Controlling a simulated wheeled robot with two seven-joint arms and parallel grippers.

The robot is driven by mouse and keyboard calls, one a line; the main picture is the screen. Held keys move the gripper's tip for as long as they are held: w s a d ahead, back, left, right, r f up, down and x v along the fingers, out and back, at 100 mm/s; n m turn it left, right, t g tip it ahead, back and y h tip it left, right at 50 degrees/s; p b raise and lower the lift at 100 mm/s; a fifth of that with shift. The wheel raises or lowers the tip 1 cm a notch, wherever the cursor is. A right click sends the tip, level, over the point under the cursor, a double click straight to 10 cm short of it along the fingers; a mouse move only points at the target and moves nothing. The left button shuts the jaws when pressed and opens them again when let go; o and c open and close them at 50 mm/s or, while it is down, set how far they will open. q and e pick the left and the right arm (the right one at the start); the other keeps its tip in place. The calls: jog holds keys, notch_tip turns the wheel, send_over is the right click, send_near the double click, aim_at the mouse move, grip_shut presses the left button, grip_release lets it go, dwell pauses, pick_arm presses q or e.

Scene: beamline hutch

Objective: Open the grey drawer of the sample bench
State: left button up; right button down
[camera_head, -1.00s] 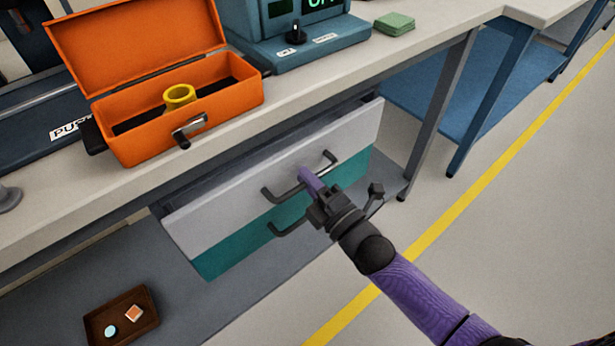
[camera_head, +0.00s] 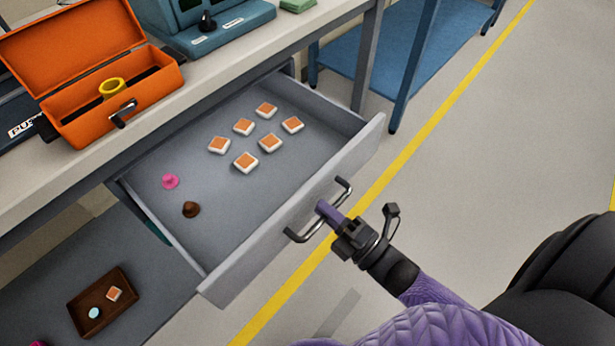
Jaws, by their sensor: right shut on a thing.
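The grey drawer (camera_head: 298,226) of the sample bench (camera_head: 258,43) is pulled well out, and its inside shows. In it lie several white and orange square pieces (camera_head: 245,162), a pink knob-like piece (camera_head: 170,181) and a brown one (camera_head: 191,209). My right gripper (camera_head: 326,212) is shut on the drawer's dark bar handle (camera_head: 304,235), near the middle of the bar. Part of the handle is hidden behind the fingers. My left gripper is not in view.
An open orange box (camera_head: 150,98) with a yellow ring (camera_head: 112,88) stands on the bench top. A brown tray (camera_head: 76,311) with small pieces lies on the lower shelf. A blue-legged table (camera_head: 410,70) stands behind.

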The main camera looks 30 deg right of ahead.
jog(key=shift+r+p+v, duration=0.2)
jog(key=shift+v, duration=0.85)
jog(key=shift+r+p+v, duration=0.15)
jog(key=shift+r+v, duration=0.05)
jog(key=shift+v, duration=0.9)
jog(key=c, duration=0.7)
grip_release()
jog(key=shift+o, duration=0.2)
